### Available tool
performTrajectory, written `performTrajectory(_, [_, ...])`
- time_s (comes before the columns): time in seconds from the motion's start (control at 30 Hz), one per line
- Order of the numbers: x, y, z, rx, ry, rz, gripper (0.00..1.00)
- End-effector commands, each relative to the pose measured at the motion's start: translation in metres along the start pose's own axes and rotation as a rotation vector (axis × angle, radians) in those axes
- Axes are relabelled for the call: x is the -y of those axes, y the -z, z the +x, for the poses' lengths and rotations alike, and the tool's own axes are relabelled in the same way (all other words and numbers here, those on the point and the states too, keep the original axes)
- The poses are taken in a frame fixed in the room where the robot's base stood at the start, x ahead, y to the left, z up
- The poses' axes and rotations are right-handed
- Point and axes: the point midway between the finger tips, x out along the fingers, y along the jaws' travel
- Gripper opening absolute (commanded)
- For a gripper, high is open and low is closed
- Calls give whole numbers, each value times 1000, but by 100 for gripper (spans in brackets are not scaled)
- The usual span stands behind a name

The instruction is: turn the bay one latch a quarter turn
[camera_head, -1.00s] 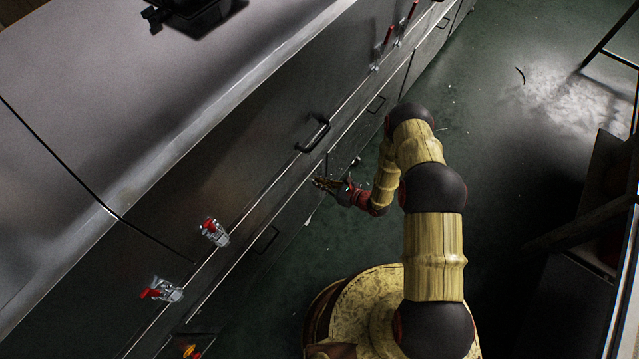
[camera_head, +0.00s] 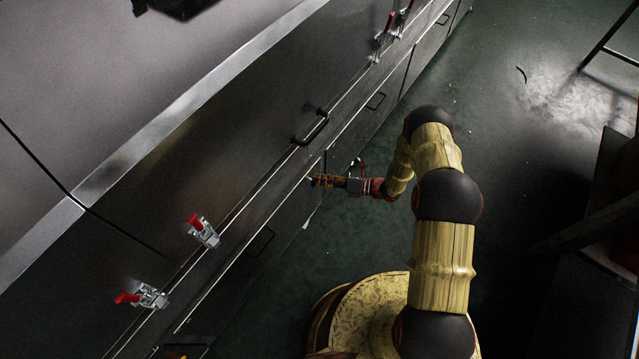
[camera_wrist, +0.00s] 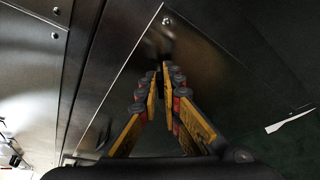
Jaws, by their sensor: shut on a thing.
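My gripper (camera_head: 316,180) reaches to the steel panel below the black bar handle in the head view. In the wrist view its yellow fingers (camera_wrist: 160,68) come together at the panel face. They are shut on a small dark piece (camera_wrist: 160,45) that stands out from the panel, which I take to be the bay one latch. The fingers and shadow hide most of it, and its angle cannot be read. In the head view the latch is hidden behind the fingertips.
A black bar handle (camera_head: 311,128) sits just above my gripper. Red-handled toggle clamps (camera_head: 204,232) line the panel edge at lower left, with more at the top (camera_head: 382,42). A white scrap (camera_wrist: 290,121) lies at right in the wrist view. Green floor (camera_head: 480,125) is open to the right.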

Motion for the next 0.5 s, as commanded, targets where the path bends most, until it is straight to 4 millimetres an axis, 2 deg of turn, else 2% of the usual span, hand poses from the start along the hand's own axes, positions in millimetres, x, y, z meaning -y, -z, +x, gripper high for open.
performTrajectory(0.03, [6, 1, 0, 2, -15, 38, 0])
performTrajectory(0.5, [11, 2, 1, 2, -170, 413, 0])
